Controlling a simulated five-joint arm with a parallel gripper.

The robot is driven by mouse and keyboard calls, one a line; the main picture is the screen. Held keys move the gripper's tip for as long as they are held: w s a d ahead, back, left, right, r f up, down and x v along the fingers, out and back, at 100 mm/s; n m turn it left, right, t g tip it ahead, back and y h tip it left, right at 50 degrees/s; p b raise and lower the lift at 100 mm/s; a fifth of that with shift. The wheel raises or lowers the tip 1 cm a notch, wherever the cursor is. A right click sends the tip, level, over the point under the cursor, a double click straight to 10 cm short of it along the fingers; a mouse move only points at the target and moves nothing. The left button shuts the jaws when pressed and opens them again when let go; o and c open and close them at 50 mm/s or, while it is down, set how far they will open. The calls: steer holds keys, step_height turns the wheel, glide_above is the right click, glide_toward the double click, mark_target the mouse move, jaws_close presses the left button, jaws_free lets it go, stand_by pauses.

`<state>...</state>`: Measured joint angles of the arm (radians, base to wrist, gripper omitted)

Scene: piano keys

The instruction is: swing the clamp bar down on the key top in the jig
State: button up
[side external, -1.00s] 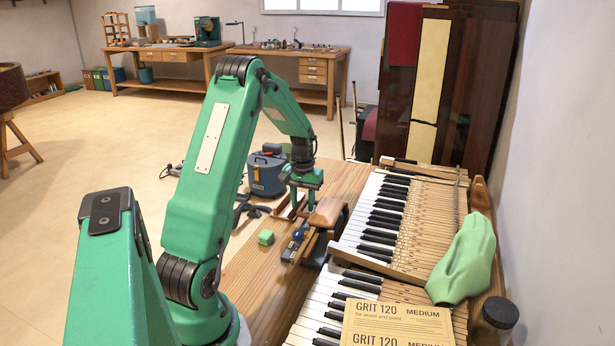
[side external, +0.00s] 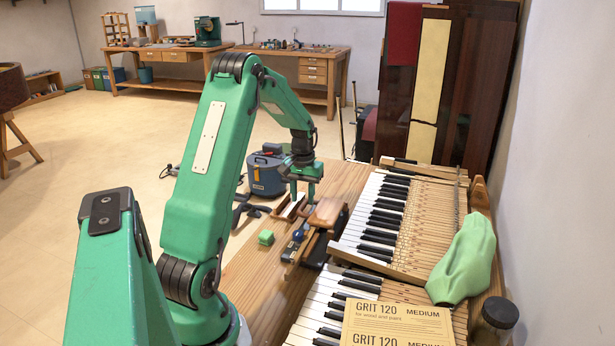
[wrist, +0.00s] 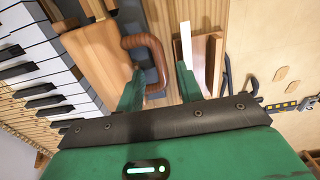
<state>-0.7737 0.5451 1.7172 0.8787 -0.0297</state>
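My gripper (side external: 302,191) hangs above the bench, fingers pointing down; it is open in the wrist view (wrist: 160,88), with nothing visibly held. A brown U-shaped handle (wrist: 158,62) lies beside and partly between the fingers; the left finger overlaps its lower end. Left of it is a wooden block (wrist: 98,66) on a dark base, also in the side view (side external: 328,212). What looks like the jig, a wooden piece with a blue knob (side external: 298,236), sits just nearer the side camera. I cannot make out the clamp bar or the seated key top clearly.
A wooden tray (wrist: 213,62) with a white strip stands by the right finger. Piano keys (side external: 372,222) run along the right. A green block (side external: 265,237) lies on the bench (side external: 258,275). A green cloth (side external: 465,260) and sandpaper packs (side external: 397,325) are on the right.

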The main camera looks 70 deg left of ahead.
steer(key=shift+r, duration=1.95)
steer(key=shift+d+r, duration=0.15)
steer(key=shift+d, duration=0.05)
steer(key=d+r+m+t+y, duration=0.1)
steer(key=d+r+m, duration=0.1)
steer(key=d+r, duration=0.55)
steer(key=d+r+m+t, duration=0.15)
steer(key=d+r, duration=0.25)
steer(key=d, duration=0.6)
steer(key=s+d+r+m+t+h, duration=0.1)
steer(key=s+d+m, duration=0.4)
steer(key=s+d, duration=0.7)
steer(key=d+r+t, duration=0.1)
steer(key=d+t, duration=0.1)
steer(key=d, duration=0.1)
steer(key=shift+d+m, duration=0.35)
steer(key=shift+d, duration=0.05)
